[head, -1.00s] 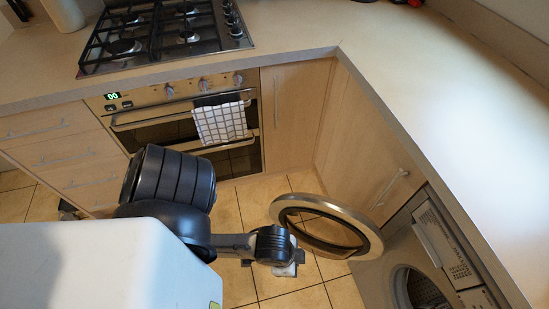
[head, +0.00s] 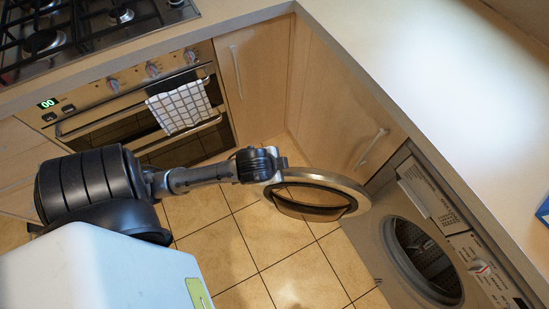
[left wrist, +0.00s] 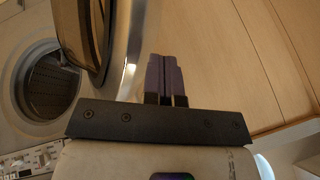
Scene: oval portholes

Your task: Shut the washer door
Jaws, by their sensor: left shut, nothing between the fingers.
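The washer (head: 368,243) stands at the right under the counter, its round drum opening (head: 425,262) uncovered. Its round door (head: 342,184), a metal ring with a dark middle, stands wide open to the left of the opening. My left gripper (head: 277,162) is at the door's far left edge in the head view, partly hidden by the wrist. In the left wrist view my left gripper's fingers (left wrist: 167,75) are shut and empty, just right of the door rim (left wrist: 133,60); I cannot tell whether they touch it. The drum opening (left wrist: 50,85) shows at the left there. My right gripper is out of view.
A wooden cabinet (head: 340,110) with a bar handle stands behind the door. The oven (head: 130,95) with a checked towel (head: 180,105) is at the left. The counter (head: 400,60) overhangs the washer. The tiled floor (head: 255,250) in front is clear.

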